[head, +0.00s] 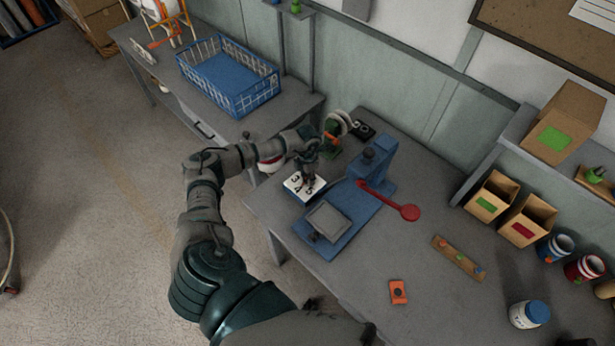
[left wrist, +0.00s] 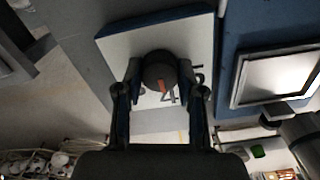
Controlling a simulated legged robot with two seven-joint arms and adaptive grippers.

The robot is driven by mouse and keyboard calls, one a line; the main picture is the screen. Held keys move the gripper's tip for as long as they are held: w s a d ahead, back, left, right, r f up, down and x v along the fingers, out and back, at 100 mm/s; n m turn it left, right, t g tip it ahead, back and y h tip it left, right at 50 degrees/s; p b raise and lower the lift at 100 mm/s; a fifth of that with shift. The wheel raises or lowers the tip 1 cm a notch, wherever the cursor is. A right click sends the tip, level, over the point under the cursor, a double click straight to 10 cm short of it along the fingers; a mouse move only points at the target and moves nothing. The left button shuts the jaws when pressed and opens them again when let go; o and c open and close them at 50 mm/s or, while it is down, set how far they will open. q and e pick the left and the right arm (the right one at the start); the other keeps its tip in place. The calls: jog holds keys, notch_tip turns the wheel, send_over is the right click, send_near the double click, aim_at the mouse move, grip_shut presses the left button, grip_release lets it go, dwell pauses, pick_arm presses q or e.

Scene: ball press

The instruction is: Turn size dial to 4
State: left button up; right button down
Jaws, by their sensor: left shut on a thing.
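The size dial is a dark round knob (left wrist: 160,70) on a white number plate (head: 293,188), which also shows in the left wrist view (left wrist: 122,50). My left gripper (left wrist: 161,92) has a finger on each side of the knob and is shut on it. The knob's orange mark points toward the printed 4. The 5 sits to the right, and the 3 is mostly hidden by a finger in the wrist view. In the head view my left gripper (head: 309,175) is over the plate. My right gripper is not in view.
The blue press (head: 345,218) with a red lever (head: 390,200) stands right beside the plate. An orange block (head: 398,291), a wooden strip (head: 459,259) and a white jar (head: 524,315) are on the grey table. A blue basket (head: 229,78) is on the other table.

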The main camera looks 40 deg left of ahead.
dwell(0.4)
pick_arm(q)
jog(key=o, duration=1.1)
jog(key=shift+w, duration=0.1)
jog(key=shift+c, duration=0.2)
jog(key=shift+o, duration=0.4)
jog(key=shift+w+f, duration=0.1)
jog(key=shift+f, duration=0.05)
jog(key=shift+r, duration=0.4)
notch_tip(320, 180, up, 11)
jog(key=shift+a, duration=0.1)
